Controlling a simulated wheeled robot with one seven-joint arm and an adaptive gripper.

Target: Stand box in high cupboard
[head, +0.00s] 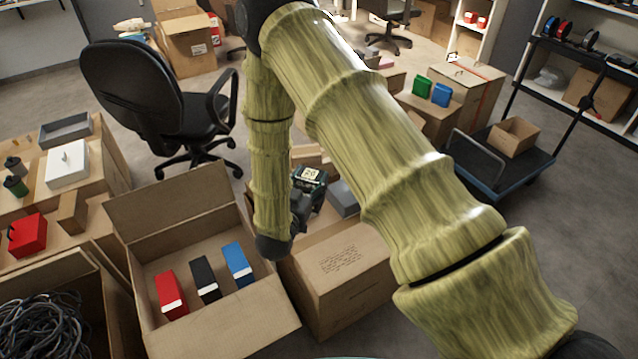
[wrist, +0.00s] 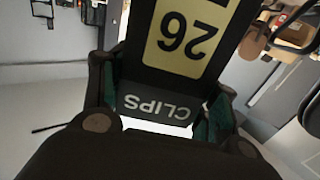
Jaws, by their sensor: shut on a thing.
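My gripper (head: 304,198) is partly hidden by my arm in the head view. It is shut on a dark box (head: 310,177) with a pale yellow label, held above the closed carton. In the wrist view the box (wrist: 165,85) sits between the two fingers of my gripper (wrist: 160,108). It shows the number 26 and the word CLIPS, both upside down in that picture. I cannot make out a high cupboard for certain in either view.
An open carton (head: 160,210) holds red, black and blue boxes. A closed carton (head: 345,275) stands beside it. Around are an office chair (head: 135,95), a cart (head: 505,170), a carton with green and blue boxes (head: 432,118), and shelving (head: 575,65) at right.

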